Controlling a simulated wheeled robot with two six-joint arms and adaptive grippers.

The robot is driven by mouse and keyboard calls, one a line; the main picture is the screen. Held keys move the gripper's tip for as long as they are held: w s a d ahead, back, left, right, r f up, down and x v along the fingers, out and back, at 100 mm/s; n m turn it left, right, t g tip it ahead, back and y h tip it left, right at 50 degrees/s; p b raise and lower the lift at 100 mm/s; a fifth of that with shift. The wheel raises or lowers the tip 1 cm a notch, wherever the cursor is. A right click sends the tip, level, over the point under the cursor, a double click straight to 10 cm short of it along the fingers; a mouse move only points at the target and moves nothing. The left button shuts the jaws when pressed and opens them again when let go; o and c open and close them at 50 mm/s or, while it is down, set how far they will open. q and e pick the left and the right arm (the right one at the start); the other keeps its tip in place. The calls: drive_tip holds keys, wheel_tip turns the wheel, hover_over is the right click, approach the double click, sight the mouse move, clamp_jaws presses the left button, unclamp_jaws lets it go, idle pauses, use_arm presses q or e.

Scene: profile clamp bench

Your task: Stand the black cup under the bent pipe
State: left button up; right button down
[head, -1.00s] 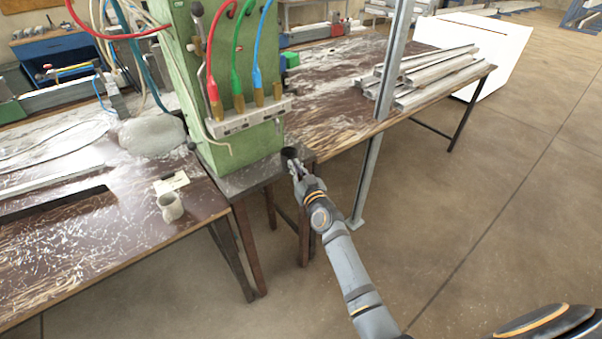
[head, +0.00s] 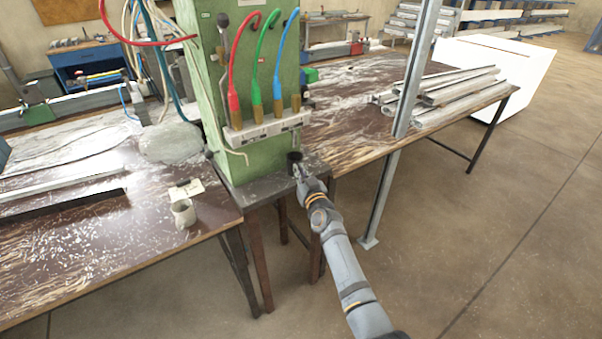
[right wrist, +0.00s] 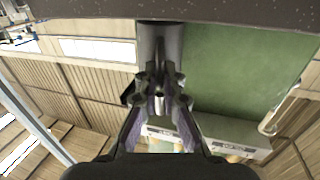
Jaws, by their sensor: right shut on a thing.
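The black cup (head: 294,156) is at the right end of the dark ledge at the foot of the green machine. My right gripper (head: 298,168) is shut on it from the front right. In the right wrist view the cup (right wrist: 160,44) shows as a dark cylinder between the fingers (right wrist: 160,95), its end against the dark ledge. I cannot tell whether it rests on the ledge. A thin cream bent pipe (head: 236,152) hangs from the left end of the valve block, to the left of the cup. My left gripper is not in view.
The green machine (head: 245,105) carries a valve block (head: 264,128) with red, green and blue hoses. A beige mug (head: 183,213) stands on the left bench. A metal post (head: 413,85) rises to the right of my arm. Metal profiles (head: 445,97) lie on the right bench.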

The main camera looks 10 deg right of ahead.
drive_tip(key=shift+f+b, duration=0.3)
drive_tip(key=shift+b, duration=0.15)
idle(0.8)
drive_tip(key=c, duration=1.4)
unclamp_jaws()
drive_tip(key=shift+s, duration=0.1)
drive_tip(key=shift+s+d+p, duration=0.1)
drive_tip(key=shift+s+d, duration=0.05)
drive_tip(key=shift+s, duration=1.5)
drive_tip(key=shift+s+d+p, duration=0.15)
drive_tip(key=shift+s+d, duration=0.05)
drive_tip(key=shift+s, duration=1.45)
drive_tip(key=shift+s+d+p, duration=0.1)
drive_tip(key=shift+s+d, duration=0.05)
drive_tip(key=shift+s, duration=1.5)
